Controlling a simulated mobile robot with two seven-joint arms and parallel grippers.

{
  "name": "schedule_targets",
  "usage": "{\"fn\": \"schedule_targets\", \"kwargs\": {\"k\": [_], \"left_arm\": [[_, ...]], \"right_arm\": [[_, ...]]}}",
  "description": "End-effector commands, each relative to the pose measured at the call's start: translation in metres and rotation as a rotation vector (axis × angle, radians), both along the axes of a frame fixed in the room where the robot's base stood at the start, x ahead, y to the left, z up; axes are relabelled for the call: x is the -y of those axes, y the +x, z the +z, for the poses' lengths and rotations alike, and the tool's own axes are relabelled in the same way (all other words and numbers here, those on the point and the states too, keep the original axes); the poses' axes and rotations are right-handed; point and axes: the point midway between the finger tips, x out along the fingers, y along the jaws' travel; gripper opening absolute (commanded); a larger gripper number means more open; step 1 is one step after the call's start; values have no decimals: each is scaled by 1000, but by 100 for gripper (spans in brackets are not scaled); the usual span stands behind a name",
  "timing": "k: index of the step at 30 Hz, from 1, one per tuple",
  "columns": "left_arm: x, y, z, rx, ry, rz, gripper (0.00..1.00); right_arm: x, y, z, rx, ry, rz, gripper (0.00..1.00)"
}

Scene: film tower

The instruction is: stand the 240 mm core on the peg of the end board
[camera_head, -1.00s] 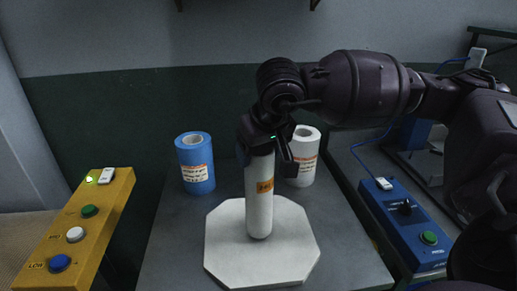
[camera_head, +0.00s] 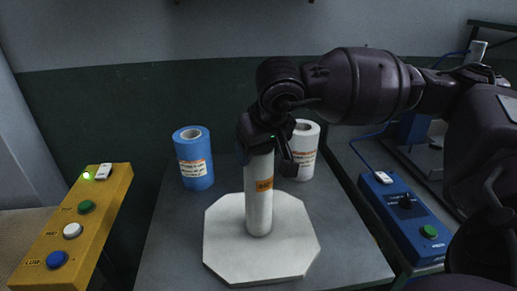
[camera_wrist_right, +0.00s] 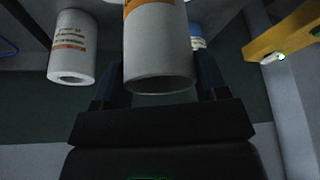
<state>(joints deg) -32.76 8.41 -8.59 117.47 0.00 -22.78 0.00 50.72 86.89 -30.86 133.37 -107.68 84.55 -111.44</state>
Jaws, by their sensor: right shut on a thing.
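A white core (camera_head: 259,200) with an orange label stands upright over the middle of the white eight-sided end board (camera_head: 225,245) in the head view. My right gripper (camera_head: 268,145) is shut on the core's upper end. In the right wrist view the core (camera_wrist_right: 157,50) sits between the two dark fingers. The core's lower end meets or nearly meets the board. The peg is hidden, so I cannot tell whether the core is around it. My left gripper is not in view.
A blue roll (camera_head: 194,160) stands behind left and a white roll (camera_head: 302,150) behind right on the grey table (camera_head: 165,245). A yellow button box (camera_head: 95,215) is at the left. A blue control box (camera_head: 402,220) is at the right.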

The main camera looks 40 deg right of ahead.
Motion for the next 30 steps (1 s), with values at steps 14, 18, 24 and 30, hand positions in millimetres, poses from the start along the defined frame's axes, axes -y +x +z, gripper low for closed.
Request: {"fn": "schedule_targets", "kwargs": {"k": [14,18,24,30], "left_arm": [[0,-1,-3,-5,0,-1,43],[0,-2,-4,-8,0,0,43],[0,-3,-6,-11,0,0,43],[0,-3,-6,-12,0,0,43]], "right_arm": [[0,0,-3,0,0,0,20],[0,0,-4,0,0,0,20],[0,0,-5,0,0,0,20],[0,0,-5,1,0,0,82]]}}
